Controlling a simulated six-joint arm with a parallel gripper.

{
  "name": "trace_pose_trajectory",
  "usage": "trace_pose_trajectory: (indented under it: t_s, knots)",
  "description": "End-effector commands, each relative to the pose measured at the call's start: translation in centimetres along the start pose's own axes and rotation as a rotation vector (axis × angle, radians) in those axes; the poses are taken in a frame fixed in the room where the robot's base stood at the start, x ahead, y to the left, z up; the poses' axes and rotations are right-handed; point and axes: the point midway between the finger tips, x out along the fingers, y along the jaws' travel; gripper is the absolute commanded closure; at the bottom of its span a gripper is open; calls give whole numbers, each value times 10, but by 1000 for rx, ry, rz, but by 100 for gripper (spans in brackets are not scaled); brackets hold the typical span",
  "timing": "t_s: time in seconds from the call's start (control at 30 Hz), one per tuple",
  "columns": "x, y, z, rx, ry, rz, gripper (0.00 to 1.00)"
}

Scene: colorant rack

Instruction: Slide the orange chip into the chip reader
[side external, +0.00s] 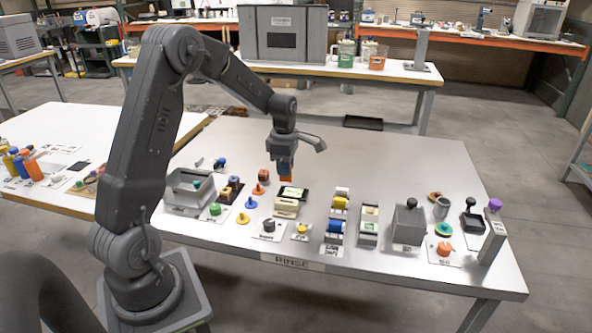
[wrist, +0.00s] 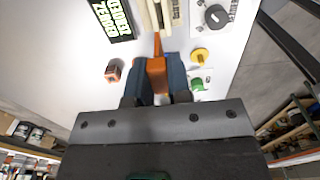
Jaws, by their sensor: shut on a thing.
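My gripper (side external: 286,163) is shut on the orange chip (side external: 286,179), which hangs below the fingertips in the side view. In the wrist view the chip (wrist: 156,76) sits between the two blue-grey fingers (wrist: 156,86). A thin orange piece shows just beyond it; I cannot tell if it is part of the chip. The chip reader looks to be the cream block (side external: 286,208) below the chip, and it shows at the top of the wrist view (wrist: 149,14). The chip appears above and apart from it. The reader's slot is not clear.
A black display with green text (side external: 292,193) stands by the reader. An orange peg (side external: 258,189), a yellow peg (side external: 243,219) and a brown cube (side external: 264,173) are to the left. A rack with yellow and blue rolls (side external: 335,226) is to the right. The table's back is clear.

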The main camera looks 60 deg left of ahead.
Motion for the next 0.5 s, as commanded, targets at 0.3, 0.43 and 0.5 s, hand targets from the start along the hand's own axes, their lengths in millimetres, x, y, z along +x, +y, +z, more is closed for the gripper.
trace_pose_trajectory:
  t_s: [0.3, 0.43, 0.5]
  knots:
    - [4, 0, 1, 1, 0, -1, 100]
    - [14, 0, 1, 1, 1, -2, 100]
    - [20, 0, 1, 1, 1, -2, 100]
